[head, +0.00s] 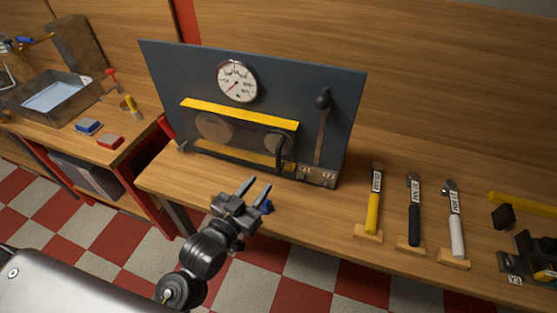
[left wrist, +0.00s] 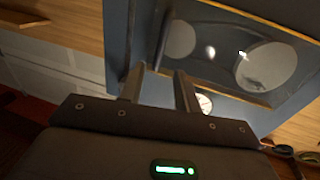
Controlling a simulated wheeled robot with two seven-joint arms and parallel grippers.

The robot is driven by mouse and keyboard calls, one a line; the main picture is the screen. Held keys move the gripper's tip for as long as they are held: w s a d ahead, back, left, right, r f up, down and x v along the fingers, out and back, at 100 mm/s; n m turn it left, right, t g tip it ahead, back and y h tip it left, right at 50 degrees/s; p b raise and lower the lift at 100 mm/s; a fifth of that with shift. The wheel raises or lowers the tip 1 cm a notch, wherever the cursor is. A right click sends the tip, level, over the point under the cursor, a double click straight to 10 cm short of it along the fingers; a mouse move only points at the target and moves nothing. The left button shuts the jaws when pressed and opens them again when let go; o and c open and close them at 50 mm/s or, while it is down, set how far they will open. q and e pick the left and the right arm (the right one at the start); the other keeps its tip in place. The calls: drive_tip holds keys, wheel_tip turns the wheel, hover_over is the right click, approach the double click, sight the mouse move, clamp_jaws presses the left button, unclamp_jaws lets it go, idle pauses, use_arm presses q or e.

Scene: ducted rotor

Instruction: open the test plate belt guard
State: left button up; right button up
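The test plate (head: 175,75) is an upright dark blue-grey panel on the bench. Its belt guard (head: 240,114) has yellow edges, and two round pulleys (head: 214,127) show through it. A dark upright handle (head: 280,155) is at the guard's right end. My left gripper (head: 255,187) is in front of the plate, below the guard, open and empty, fingers pointing towards the plate. In the left wrist view the open fingers (left wrist: 160,85) are apart with nothing between them; the guard (left wrist: 235,45) and a dark bar, likely the handle (left wrist: 163,38), lie beyond. My right gripper is not in view.
A round gauge (head: 237,82) and a lever (head: 321,120) are on the plate. Several hammers, including a yellow-handled one (head: 373,205), stand at right. A small blue object (head: 266,207) is partly behind my left gripper. A side bench (head: 75,150) holds a metal tray (head: 30,108).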

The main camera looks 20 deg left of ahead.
sight(277, 163)
use_arm(q)
drive_tip(key=p+x, duration=0.2)
drive_tip(key=x, duration=0.8)
drive_tip(key=shift+w+d+p, duration=0.1)
drive_tip(key=shift+w+p, duration=0.25)
drive_tip(key=shift+p, duration=0.05)
clamp_jaws()
